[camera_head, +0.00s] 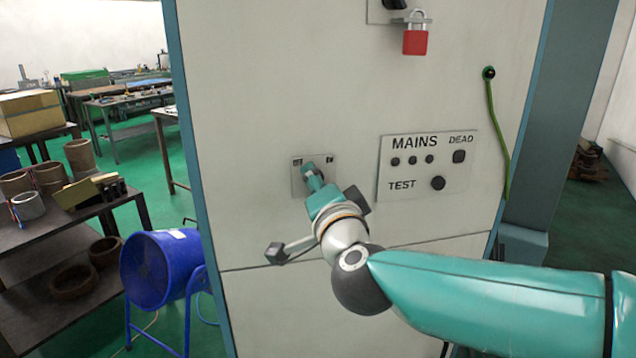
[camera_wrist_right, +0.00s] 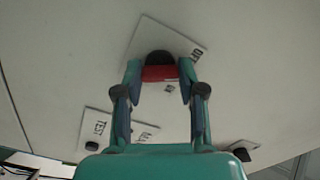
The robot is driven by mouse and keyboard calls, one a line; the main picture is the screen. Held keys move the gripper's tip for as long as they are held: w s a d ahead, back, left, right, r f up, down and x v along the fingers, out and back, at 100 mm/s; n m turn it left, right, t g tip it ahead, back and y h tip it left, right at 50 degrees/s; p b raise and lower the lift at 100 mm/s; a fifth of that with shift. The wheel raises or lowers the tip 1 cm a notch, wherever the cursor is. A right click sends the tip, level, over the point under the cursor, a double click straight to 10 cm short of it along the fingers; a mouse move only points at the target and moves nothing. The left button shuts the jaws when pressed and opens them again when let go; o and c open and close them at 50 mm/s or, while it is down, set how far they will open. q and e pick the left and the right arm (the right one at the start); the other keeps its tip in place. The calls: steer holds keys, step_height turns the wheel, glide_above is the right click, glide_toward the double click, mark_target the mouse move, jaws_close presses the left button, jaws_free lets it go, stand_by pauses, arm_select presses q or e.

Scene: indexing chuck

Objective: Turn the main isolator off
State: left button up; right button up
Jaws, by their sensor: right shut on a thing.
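The isolator plate (camera_head: 298,182) is a small grey plate on the pale cabinet front in the head view. My right gripper (camera_head: 312,174) is at this plate and hides most of the switch. In the right wrist view the isolator plate (camera_wrist_right: 190,48) carries the labels OFF and ON. The switch's red handle (camera_wrist_right: 158,73), with a black part above it, sits between the fingertips of my right gripper (camera_wrist_right: 160,82), which is shut on it. My left gripper is in neither view.
A MAINS, DEAD and TEST panel (camera_head: 425,178) is right of the isolator. A red padlock (camera_head: 415,43) hangs above it. A green cable (camera_head: 497,120) hangs at the cabinet's right edge. A blue fan (camera_head: 150,270) and a cluttered table (camera_head: 40,235) stand at left.

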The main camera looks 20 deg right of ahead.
steer(key=o, duration=1.1)
steer(key=shift+f, duration=0.1)
steer(key=shift+o, duration=0.2)
steer(key=s+a, duration=0.1)
steer(key=s, duration=1.1)
steer(key=shift+a, duration=0.2)
steer(key=shift+w, duration=0.1)
